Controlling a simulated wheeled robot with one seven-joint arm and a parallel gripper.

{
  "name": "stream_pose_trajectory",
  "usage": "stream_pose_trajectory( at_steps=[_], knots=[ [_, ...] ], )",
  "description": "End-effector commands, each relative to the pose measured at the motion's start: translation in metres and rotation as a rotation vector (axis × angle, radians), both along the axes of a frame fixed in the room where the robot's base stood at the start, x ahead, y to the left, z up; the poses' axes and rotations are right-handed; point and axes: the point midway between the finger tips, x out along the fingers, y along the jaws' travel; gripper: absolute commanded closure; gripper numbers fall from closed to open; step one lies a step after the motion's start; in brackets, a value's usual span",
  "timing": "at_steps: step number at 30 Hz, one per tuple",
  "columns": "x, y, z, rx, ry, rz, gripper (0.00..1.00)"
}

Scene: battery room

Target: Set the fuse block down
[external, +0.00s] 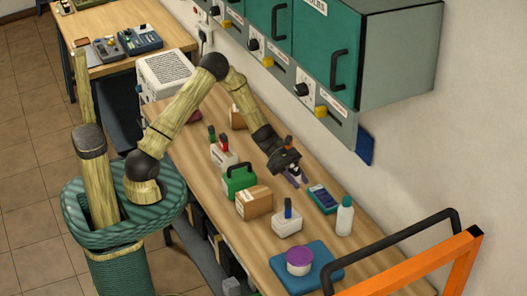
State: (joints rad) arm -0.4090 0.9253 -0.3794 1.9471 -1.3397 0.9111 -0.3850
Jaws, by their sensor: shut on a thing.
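My gripper (292,173) is over the right part of the wooden bench (262,272), near the wall side. It is shut on a small bluish-purple piece, which I take to be the fuse block (304,180). The piece is small and partly hidden by the dark jaws. It shows just above or at the bench top; I cannot tell whether it touches the wood. It is behind the green case (238,182) and to the left of a teal handheld meter (322,198).
Near the gripper stand a cardboard box (254,204), a white block with a blue post (287,224) and a white bottle (345,218). A purple-lidded tub (299,264) sits on a blue mat (322,254). Green cabinets (330,45) overhang the bench. An orange frame (420,272) is at lower right.

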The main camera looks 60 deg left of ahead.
Motion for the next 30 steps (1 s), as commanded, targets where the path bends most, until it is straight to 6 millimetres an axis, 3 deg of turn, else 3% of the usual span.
stream_pose_trajectory(
  at_steps=[5,16,23,30],
  knots=[
    [0.000,0.000,0.005,-0.001,-0.002,0.000,0.97],
    [0.001,0.004,0.055,0.001,-0.002,0.008,0.97],
    [0.011,0.056,0.053,-0.001,-0.001,0.133,0.97],
    [0.014,0.141,0.053,-0.003,-0.001,0.332,0.97]
  ],
)
